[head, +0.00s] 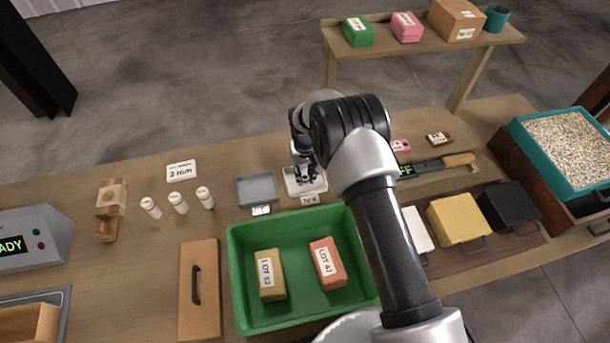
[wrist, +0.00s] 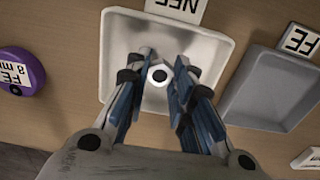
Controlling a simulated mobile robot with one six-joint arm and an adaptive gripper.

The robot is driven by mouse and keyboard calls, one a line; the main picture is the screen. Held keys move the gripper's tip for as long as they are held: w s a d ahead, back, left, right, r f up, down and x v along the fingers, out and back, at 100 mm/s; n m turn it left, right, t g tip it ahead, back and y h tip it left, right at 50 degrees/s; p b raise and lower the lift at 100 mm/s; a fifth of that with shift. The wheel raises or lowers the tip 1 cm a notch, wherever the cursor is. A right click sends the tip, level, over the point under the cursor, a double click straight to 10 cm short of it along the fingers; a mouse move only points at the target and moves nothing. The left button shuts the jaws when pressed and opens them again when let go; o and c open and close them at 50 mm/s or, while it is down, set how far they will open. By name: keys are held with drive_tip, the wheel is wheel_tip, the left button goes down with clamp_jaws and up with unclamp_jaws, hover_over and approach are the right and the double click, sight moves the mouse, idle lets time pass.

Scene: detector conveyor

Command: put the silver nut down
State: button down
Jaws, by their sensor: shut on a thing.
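The silver nut (wrist: 158,75) shows in the wrist view as a small ring with a dark hole. It sits between the blue-lined fingers of my gripper (wrist: 157,88), which is shut on it. The pale tray (wrist: 218,48) with a label reading NFE lies beneath the nut and fingers. In the head view my gripper (head: 306,178) is over this same pale tray (head: 319,187), and the nut cannot be made out there. I cannot tell whether the nut touches the tray floor.
A grey tray (head: 257,190), labelled FE in the wrist view, lies beside the pale tray and looks empty. A purple round piece (wrist: 18,72) lies on its other side. A green bin (head: 237,270) with two lot boxes stands in front. Several white bottles (head: 178,203) stand left.

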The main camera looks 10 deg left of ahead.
drive_tip(key=shift+f, duration=0.3)
drive_tip(key=shift+f, duration=0.2)
drive_tip(key=c, duration=1.4)
unclamp_jaws()
drive_tip(key=shift+r, duration=0.15)
